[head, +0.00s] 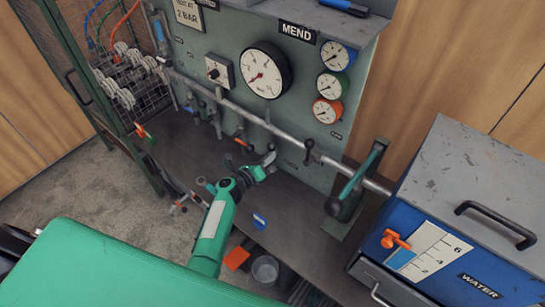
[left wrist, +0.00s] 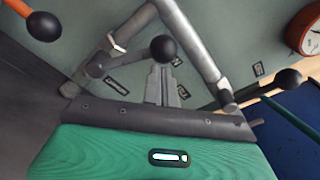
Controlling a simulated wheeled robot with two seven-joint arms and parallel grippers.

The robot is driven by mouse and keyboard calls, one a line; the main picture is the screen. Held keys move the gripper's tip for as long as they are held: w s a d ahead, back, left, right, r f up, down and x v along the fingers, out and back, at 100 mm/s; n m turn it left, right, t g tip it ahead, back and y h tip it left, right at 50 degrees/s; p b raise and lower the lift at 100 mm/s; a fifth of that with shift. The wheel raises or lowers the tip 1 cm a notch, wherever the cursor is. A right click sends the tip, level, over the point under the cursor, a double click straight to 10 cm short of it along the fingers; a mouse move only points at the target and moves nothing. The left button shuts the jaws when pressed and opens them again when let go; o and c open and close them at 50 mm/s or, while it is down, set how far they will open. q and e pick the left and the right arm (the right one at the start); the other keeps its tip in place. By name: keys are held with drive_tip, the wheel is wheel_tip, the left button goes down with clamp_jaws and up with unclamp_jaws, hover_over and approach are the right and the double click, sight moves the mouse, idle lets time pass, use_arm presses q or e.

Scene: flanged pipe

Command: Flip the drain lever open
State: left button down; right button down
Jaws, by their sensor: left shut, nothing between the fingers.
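A lever with a black ball end (left wrist: 163,48) and a grey arm reaching left to the pipe shows in the left wrist view. My left gripper (head: 271,156) is in front of the lower pipework in the head view. Its fingers (left wrist: 164,85) are shut and empty, just below the ball in the left wrist view. I cannot tell whether they touch it. My right gripper is not in view.
An orange-handled lever with a black ball (left wrist: 43,26) is at the left wrist view's upper left. Another black ball lever (left wrist: 288,78) is at the right. A green-handled lever (head: 355,175) and a blue water box (head: 440,262) stand at the right.

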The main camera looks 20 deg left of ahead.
use_arm(q)
drive_tip(key=shift+w+a+r+n+p, duration=0.25)
drive_tip(key=shift+a+r+n+p, duration=0.15)
drive_tip(key=shift+a+n+p, duration=0.25)
drive_tip(key=shift+w+a+r+n+p, duration=0.25)
drive_tip(key=shift+a+r+n+p, duration=0.15)
drive_tip(key=shift+a+n, duration=0.35)
drive_tip(key=shift+s, duration=0.1)
